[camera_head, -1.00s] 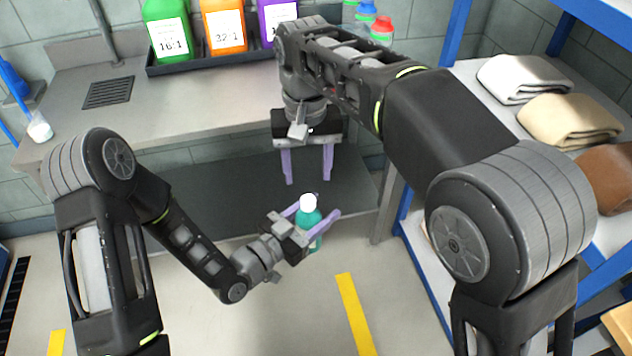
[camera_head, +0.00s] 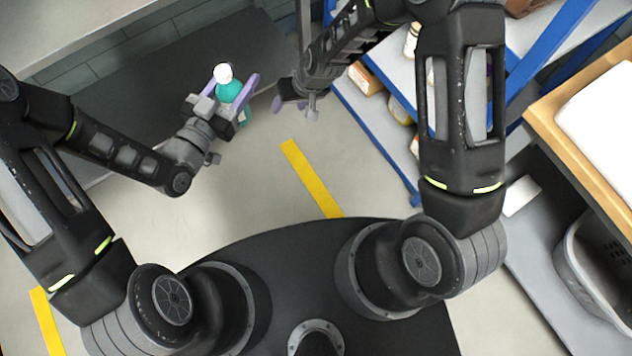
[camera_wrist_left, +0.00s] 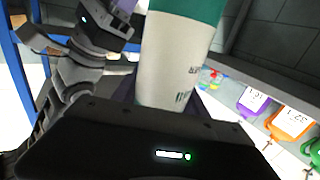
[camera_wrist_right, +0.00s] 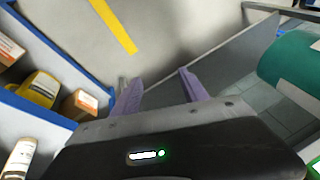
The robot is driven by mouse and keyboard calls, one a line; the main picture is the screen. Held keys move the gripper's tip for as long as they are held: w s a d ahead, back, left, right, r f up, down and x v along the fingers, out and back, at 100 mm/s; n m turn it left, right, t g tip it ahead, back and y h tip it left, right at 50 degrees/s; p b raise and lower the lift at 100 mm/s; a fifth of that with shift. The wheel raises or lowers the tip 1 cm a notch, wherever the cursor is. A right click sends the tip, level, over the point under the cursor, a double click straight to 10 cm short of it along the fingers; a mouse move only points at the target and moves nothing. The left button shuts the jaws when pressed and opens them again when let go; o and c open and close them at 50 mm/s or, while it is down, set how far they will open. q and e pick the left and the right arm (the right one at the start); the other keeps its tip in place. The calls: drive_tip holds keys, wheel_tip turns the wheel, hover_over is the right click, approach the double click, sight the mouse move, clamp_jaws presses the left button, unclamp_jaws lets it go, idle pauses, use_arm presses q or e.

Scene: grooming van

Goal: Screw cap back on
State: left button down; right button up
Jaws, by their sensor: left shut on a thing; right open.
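A teal bottle (camera_head: 230,91) with a white cap (camera_head: 222,73) on top is held upright or slightly tilted in my left gripper (camera_head: 231,92), which is shut on its body. In the left wrist view the bottle (camera_wrist_left: 172,62) fills the middle, with its white label toward the camera; its top is out of frame. My right gripper (camera_head: 289,102) is to the right of the bottle, apart from it. In the right wrist view the right gripper (camera_wrist_right: 160,92) is open and empty, and part of the teal bottle (camera_wrist_right: 287,62) shows at the right edge. How tightly the cap sits cannot be told.
A blue-framed shelf (camera_head: 385,145) with bottles and boxes stands to the right of my right gripper. A wooden-edged table (camera_head: 545,118) and a grey basket (camera_head: 590,265) are at the far right. A grey bench (camera_head: 75,28) is at the upper left. Open floor lies below the bottle.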

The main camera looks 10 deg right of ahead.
drive_tip(key=s+f+m+g, duration=0.1)
drive_tip(key=s+f, duration=0.2)
drive_tip(key=s, duration=0.5)
drive_tip(key=s+f, duration=0.3)
drive_tip(key=s, duration=0.5)
drive_tip(key=s+d+f+m+g, duration=0.1)
drive_tip(key=s+f, duration=0.2)
drive_tip(key=s, duration=0.4)
drive_tip(key=shift+s+m+g+y, duration=0.3)
drive_tip(key=shift+s+y, duration=0.1)
use_arm(q)
drive_tip(key=shift+a, duration=0.15)
